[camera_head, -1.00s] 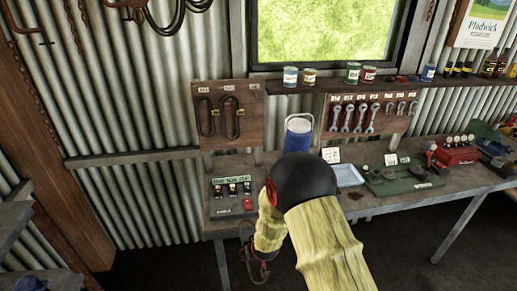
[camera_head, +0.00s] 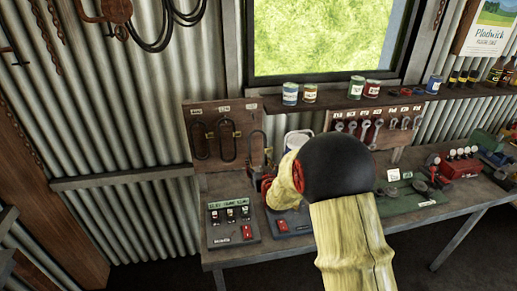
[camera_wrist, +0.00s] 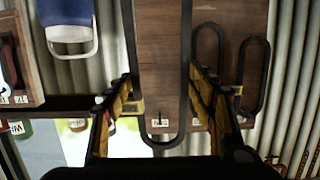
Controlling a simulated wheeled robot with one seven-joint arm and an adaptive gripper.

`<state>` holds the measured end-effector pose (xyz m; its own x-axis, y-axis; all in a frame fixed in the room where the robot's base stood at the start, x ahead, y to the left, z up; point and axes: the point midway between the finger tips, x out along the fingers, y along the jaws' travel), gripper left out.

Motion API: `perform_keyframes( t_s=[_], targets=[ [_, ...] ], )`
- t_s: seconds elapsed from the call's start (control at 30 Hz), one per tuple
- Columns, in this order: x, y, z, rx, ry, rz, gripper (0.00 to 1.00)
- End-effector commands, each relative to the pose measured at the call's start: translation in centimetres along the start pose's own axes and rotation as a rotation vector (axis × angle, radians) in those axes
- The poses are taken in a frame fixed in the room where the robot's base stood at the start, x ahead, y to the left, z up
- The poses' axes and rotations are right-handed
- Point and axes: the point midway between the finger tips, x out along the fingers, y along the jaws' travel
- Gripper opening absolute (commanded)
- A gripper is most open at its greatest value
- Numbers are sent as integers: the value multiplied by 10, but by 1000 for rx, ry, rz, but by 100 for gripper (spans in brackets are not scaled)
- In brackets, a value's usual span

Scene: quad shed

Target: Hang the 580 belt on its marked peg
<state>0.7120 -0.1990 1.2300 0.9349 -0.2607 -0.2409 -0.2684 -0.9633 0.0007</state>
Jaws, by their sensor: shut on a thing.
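The belt, a long black loop (camera_head: 257,137), is held upright in my gripper (camera_head: 262,181) in front of the right part of the wooden peg board (camera_head: 190,120). In the wrist view, my gripper's fingers (camera_wrist: 162,88) close on both sides of the loop (camera_wrist: 184,60). Its rounded end (camera_wrist: 162,143) appears around a pale peg label (camera_wrist: 160,122) in this view; I cannot tell whether it is over the peg. Two other black belts hang side by side on the left pegs: one (camera_head: 199,152) and another (camera_head: 237,145). The label numbers are unreadable.
A blue container (camera_wrist: 66,14) is beside the board. A spanner board (camera_head: 350,112) hangs to the right, under a shelf with cans (camera_head: 290,93).

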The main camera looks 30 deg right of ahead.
Motion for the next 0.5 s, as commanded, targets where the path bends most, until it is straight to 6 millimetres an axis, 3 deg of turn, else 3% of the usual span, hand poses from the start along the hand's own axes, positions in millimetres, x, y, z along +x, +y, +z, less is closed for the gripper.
perform_keyframes(
  t_s=[0.13,0.5],
  targets=[
    [-2,5,-22,1,28,6,29],
    [11,6,-26,2,33,8,29]
  ],
)
